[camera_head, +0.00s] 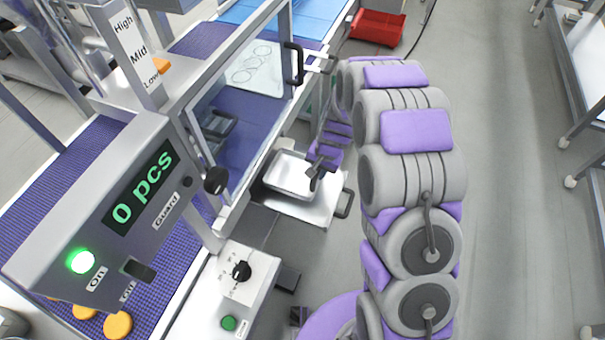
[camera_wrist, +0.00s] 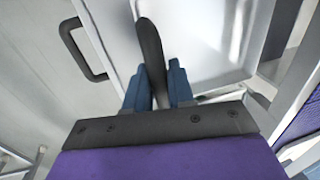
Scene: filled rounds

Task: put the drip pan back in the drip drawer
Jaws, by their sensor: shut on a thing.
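The drip pan (camera_head: 287,178) is a shallow pale metal tray with a raised rim. It also fills the upper middle of the wrist view (camera_wrist: 205,40). My gripper (camera_head: 318,166) is shut on the pan's black handle (camera_wrist: 150,45), between its blue fingers (camera_wrist: 160,85). The drip drawer (camera_head: 315,210) is pulled out beneath the machine's side, with a black handle (camera_head: 344,203) at its outer end. The pan is over the inner part of the drawer, toward the machine. I cannot tell whether it touches the drawer floor.
The conveyor machine with its clear guard (camera_head: 240,120) stands to the left. A control box with a black knob (camera_head: 241,270) is near the drawer's front side. A red bin (camera_head: 377,27) lies on the floor at the back.

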